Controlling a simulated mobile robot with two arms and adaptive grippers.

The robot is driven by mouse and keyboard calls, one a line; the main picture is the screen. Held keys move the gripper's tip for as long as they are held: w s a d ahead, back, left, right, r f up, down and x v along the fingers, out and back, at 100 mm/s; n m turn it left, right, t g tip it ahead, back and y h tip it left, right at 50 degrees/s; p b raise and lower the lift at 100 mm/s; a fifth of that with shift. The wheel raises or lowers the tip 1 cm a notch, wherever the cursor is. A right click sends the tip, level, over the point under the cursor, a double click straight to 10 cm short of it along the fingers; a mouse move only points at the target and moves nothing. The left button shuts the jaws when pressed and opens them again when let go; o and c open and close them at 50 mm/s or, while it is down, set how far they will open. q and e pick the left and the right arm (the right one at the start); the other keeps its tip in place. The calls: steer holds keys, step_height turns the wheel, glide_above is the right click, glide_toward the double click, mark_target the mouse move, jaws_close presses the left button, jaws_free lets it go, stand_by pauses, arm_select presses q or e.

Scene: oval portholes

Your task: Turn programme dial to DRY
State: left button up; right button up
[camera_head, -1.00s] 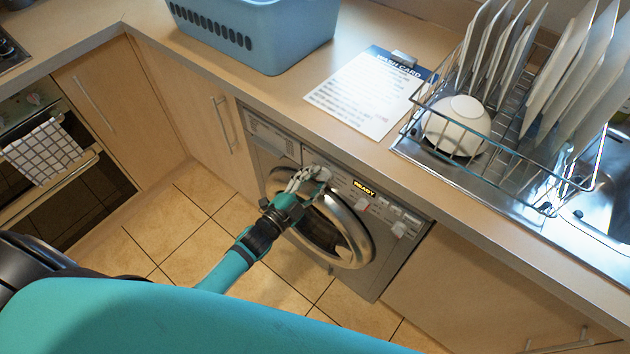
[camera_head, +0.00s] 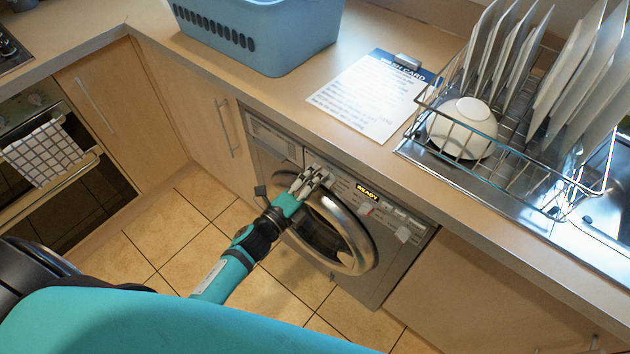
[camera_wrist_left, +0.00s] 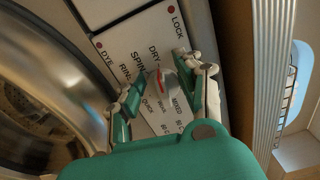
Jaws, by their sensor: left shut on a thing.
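The washing machine (camera_head: 395,262) is built in under the counter, with a lit READY display (camera_head: 367,191) on its panel. My left gripper (camera_head: 318,175) reaches its panel above the round door. In the left wrist view the programme dial (camera_wrist_left: 160,88), with a red pointer line, sits between my left gripper's fingers (camera_wrist_left: 162,84), which are shut on it. The DRY label (camera_wrist_left: 154,50) is just above the dial, with SPIN beside it to the left. The pointer's red line points up towards the DRY and SPIN side; I cannot tell exactly which label it meets. My right gripper is not in view.
The round door (camera_head: 345,235) bulges out just below my gripper. On the counter are a blue basket (camera_head: 262,35), a wash card on a clipboard (camera_head: 375,95) and a dish rack (camera_head: 455,160) with plates and a bowl. The tiled floor in front is clear.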

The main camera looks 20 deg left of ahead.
arm_select(q)
steer(key=shift+s+f+m, duration=0.1)
steer(key=shift+f+m, duration=0.1)
steer(key=shift+m, duration=0.3)
steer(key=o, duration=1)
steer(key=shift+c, duration=0.2)
steer(key=shift+o, duration=1.1)
steer(key=shift+r, duration=0.15)
steer(key=v, duration=1.2)
